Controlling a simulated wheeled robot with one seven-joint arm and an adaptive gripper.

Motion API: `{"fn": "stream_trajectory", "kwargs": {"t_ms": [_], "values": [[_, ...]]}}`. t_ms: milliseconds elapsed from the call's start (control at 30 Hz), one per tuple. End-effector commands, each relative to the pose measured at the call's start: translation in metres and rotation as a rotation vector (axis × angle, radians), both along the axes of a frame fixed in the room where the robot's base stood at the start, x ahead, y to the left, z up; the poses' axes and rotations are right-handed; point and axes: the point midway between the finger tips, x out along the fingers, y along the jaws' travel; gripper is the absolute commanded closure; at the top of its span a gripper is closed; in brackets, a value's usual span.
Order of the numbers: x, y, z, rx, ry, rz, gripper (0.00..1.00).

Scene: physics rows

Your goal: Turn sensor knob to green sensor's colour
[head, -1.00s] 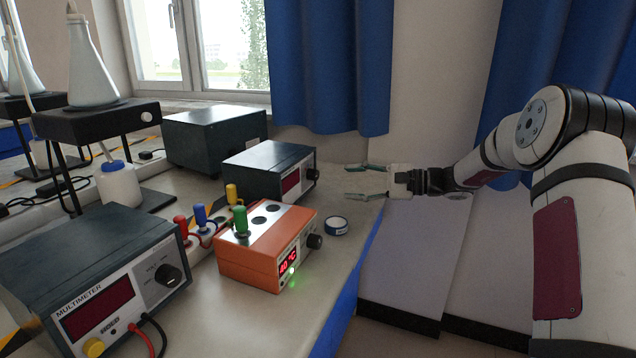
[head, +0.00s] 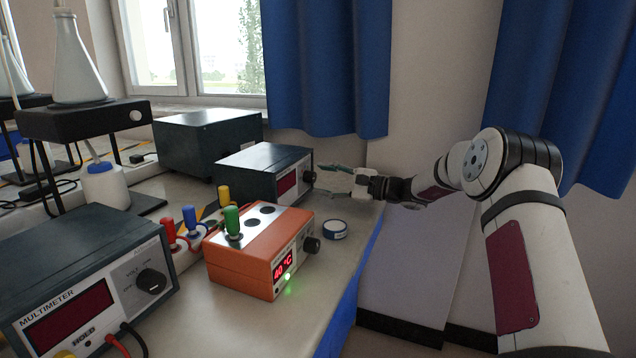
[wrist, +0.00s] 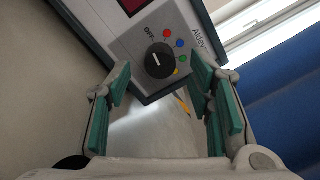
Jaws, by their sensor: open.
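The dark box (head: 262,170) with a red display has a black sensor knob (head: 310,177) on its front. In the wrist view the knob (wrist: 158,61) has a short white mark, an OFF label at its upper left, and red, blue, green and yellow dots around its upper and right sides. Which label the mark points to is hard to tell. My gripper (head: 326,181) is open and empty, its fingers pointing at the knob, which shows between the fingertips in the wrist view. The green sensor (head: 232,222) stands upright in the top of the orange heating box (head: 250,262).
Yellow (head: 223,197), blue (head: 190,217) and red (head: 168,232) sensors stand behind the orange box. A tape roll (head: 335,229) lies near the bench edge. A multimeter (head: 85,280) is at front left. A flask (head: 75,60) stands on a raised stand.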

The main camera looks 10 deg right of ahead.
Motion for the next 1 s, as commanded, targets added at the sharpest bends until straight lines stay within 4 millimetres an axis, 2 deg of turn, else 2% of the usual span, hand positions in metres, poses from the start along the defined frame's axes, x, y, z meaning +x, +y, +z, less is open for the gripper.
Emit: {"fn": "stream_trajectory", "kwargs": {"t_ms": [200,533,567,767,1000], "values": [[0.012,0.017,-0.001,0.0,0.0,0.001,0.52],[0.014,0.019,0.0,0.0,0.0,0.0,0.52],[0.014,0.019,0.0,0.0,0.0,0.0,0.54],[0.014,0.019,0.0,0.0,0.0,0.0,1.0],[0.014,0.019,0.0,0.005,0.008,0.001,1.0]]}}
